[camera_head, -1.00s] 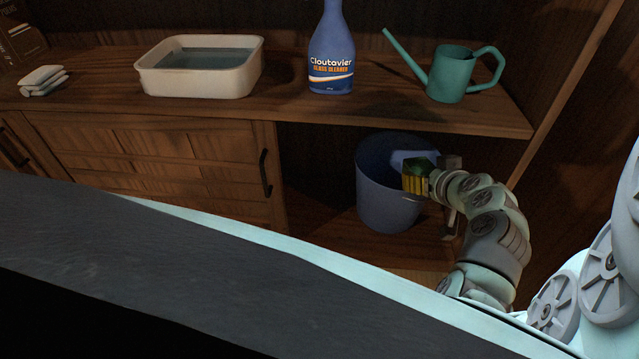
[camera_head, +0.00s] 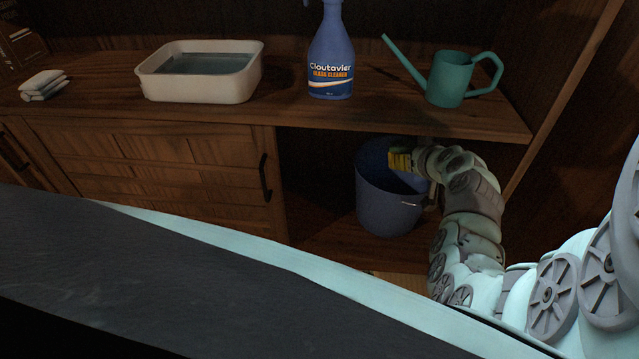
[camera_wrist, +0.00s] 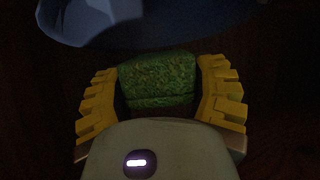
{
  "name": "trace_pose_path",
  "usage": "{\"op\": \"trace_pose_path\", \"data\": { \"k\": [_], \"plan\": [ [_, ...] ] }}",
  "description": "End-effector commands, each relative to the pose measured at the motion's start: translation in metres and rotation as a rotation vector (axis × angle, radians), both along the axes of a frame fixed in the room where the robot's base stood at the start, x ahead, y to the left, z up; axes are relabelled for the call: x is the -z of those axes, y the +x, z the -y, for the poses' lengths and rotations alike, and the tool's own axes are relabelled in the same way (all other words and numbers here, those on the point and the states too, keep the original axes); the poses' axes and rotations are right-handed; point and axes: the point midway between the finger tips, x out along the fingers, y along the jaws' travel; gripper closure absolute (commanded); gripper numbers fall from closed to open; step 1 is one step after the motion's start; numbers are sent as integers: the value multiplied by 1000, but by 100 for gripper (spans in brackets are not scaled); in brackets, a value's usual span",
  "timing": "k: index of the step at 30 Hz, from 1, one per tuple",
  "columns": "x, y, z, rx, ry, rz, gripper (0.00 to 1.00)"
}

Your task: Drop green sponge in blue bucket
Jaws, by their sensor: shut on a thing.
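The blue bucket (camera_head: 385,208) stands in the open lower compartment of the wooden cabinet. My gripper (camera_head: 400,160) reaches in from the right, with its yellow fingers at the bucket's upper right opening. In the wrist view the green sponge (camera_wrist: 158,82) sits between the two yellow fingers of my gripper (camera_wrist: 160,90), which is shut on it. The blue bucket's rim (camera_wrist: 200,40) shows just ahead of the sponge there. The sponge is hard to make out in the head view. I cannot tell whether it is inside the rim.
The shelf above (camera_head: 290,118) overhangs the bucket and my arm. On it stand a white basin (camera_head: 200,88) of water, a blue spray bottle (camera_head: 331,60), a teal watering can (camera_head: 447,78) and folded white cloths (camera_head: 44,84). A closed wooden door (camera_head: 150,165) is left of the compartment.

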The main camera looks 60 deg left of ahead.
Motion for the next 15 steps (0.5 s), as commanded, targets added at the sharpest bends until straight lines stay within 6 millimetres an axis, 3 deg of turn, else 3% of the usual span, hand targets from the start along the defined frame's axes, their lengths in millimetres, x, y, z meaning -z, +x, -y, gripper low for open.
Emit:
{"op": "trace_pose_path", "data": {
  "k": [9, 10, 15],
  "plan": [
    [0, -1, -2, -4, -1, 0, 52],
    [0, -1, -2, -4, -1, 0, 34],
    [0, 0, -2, -2, -1, -1, 16]
  ]
}}
